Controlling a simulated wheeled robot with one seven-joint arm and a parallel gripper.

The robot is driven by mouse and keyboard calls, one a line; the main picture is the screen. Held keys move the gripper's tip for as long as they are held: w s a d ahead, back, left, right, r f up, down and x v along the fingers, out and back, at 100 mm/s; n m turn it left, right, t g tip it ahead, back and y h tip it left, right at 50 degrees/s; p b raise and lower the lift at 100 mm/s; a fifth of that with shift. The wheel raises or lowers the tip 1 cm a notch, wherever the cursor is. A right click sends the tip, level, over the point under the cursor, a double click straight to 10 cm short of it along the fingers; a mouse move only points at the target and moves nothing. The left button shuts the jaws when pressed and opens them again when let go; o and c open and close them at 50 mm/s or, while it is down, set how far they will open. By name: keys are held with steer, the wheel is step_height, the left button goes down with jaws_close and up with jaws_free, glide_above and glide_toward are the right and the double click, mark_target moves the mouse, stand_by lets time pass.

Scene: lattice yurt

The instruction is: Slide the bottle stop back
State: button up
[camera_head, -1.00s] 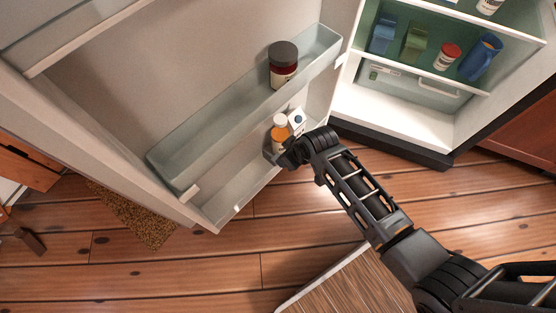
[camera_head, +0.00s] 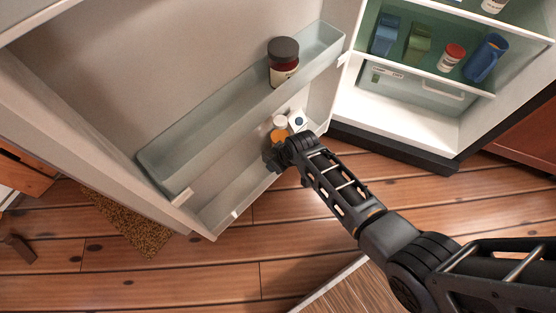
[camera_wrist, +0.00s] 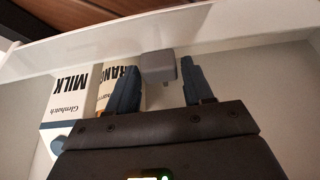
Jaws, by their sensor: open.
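The bottle stop appears to be the grey block (camera_wrist: 158,67) on the rim of the lower door shelf (camera_head: 225,205). In the wrist view it stands between the two dark fingers of my gripper (camera_wrist: 159,75), with a visible gap on each side. My gripper (camera_head: 274,160) is open at the front of this shelf, and in the head view it hides the stop. An orange bottle with a white cap (camera_head: 280,122) and a white milk carton (camera_head: 298,121) stand in the shelf; in the wrist view the carton (camera_wrist: 68,95) and the bottle (camera_wrist: 108,82) are left of the stop.
The fridge door stands open. A dark-lidded jar (camera_head: 284,73) stands in the upper door shelf (camera_head: 165,165). The left part of the lower shelf looks empty.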

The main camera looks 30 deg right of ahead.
jaws_close()
stand_by(0.3)
